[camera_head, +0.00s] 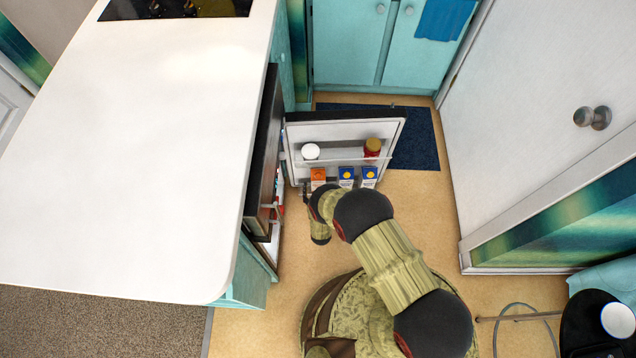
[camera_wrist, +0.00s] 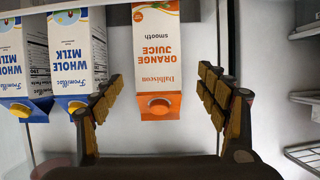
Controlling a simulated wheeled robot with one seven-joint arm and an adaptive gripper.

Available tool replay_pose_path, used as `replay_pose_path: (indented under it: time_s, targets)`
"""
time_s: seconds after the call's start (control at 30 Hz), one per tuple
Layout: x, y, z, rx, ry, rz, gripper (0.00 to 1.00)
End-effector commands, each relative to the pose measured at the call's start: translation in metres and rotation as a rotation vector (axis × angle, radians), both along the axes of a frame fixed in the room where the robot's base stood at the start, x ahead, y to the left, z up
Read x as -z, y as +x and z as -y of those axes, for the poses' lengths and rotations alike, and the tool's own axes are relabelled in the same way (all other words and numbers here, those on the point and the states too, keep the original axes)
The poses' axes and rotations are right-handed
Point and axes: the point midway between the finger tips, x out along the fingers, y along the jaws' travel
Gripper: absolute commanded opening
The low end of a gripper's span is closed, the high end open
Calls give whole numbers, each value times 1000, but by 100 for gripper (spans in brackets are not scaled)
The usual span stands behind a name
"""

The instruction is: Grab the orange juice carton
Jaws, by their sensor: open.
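The orange juice carton (camera_wrist: 157,62) is white and orange with an orange cap and appears upside down in the wrist view. It stands in the fridge door's lower shelf. In the head view only its orange top (camera_head: 318,174) shows clearly. My gripper (camera_wrist: 160,95) is open, with one finger on each side of the carton in the picture and gaps between fingers and carton. Whether the fingertips reach alongside the carton is hard to tell. In the head view my gripper (camera_head: 306,190) is mostly hidden by my arm.
Two milk cartons (camera_wrist: 80,55) (camera_wrist: 22,65) stand beside the juice, near one finger. The open fridge door (camera_head: 345,130) also holds a white-lidded container (camera_head: 311,151) and a red jar (camera_head: 372,148). The white counter (camera_head: 130,150) is left; wire shelves (camera_wrist: 305,97) show right in the wrist view.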

Motion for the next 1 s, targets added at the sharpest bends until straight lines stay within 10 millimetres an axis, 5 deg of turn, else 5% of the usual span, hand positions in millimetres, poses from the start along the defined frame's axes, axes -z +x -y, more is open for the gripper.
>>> replay_pose_path:
  time_s: [0.5,0.77,1.0]
  targets:
    - [25,52,1,1,0,0,74]
    - [24,54,0,0,-1,-2,74]
    - [24,54,0,0,-1,-2,60]
